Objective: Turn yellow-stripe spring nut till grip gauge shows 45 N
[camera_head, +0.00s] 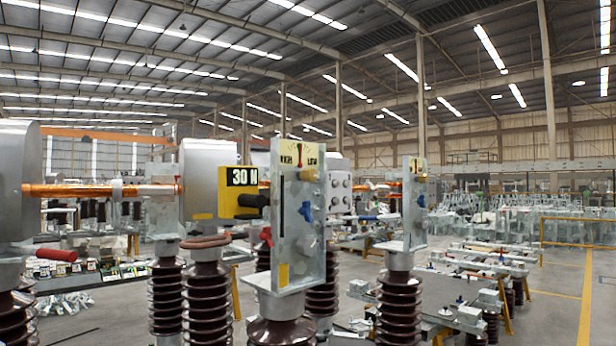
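A yellow gauge (240,205) with a black display reading "30 N" sits against a grey metal housing (207,180) left of centre. A black knob-like part (252,200) sticks out at its right side. A copper rod (100,190) runs into the housing from the left. An upright grey plate (300,225) stands right of the gauge, with a blue knob (305,211), a red knob (266,236) and a yellow patch (283,274) low on it. I cannot tell which part is the yellow-stripe spring nut. Neither of my grippers shows.
Brown ribbed insulators (206,300) carry the housing and plates. A second upright plate (414,200) with a blue knob stands farther right. A red cylinder (57,255) lies at the left. Low frames (490,258) fill the right; open floor with a yellow line (586,290) lies beyond them.

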